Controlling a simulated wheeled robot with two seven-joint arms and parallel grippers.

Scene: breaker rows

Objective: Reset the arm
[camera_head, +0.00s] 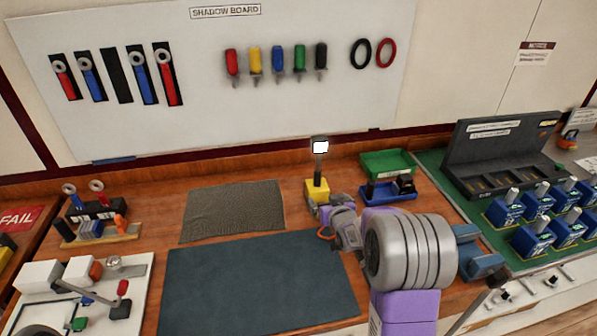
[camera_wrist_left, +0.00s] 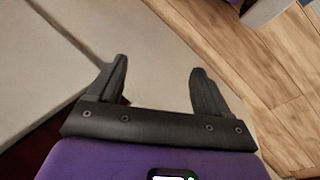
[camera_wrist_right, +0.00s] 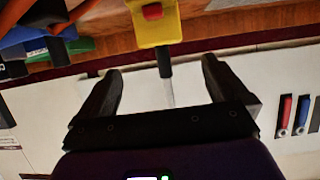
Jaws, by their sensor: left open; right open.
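My right arm reaches in from the lower right in the head view, its gripper (camera_head: 326,213) beside the yellow block (camera_head: 317,189) with an upright post and a small white screen on top. In the right wrist view my right gripper (camera_wrist_right: 161,68) is open, with nothing held. The yellow block (camera_wrist_right: 155,22) is beyond the fingertips, and its dark post points down between them in the picture. I cannot tell whether a finger touches the post. My left gripper (camera_wrist_left: 159,68) shows only in its wrist view, open and empty, over a pale surface and wood floor.
A blue mat (camera_head: 255,285) and a grey mat (camera_head: 233,210) lie on the bench. Green (camera_head: 387,163) and blue (camera_head: 388,192) trays stand behind my right arm. Several blue breakers (camera_head: 535,235) stand at right. The shadow board (camera_head: 200,70) is on the back wall.

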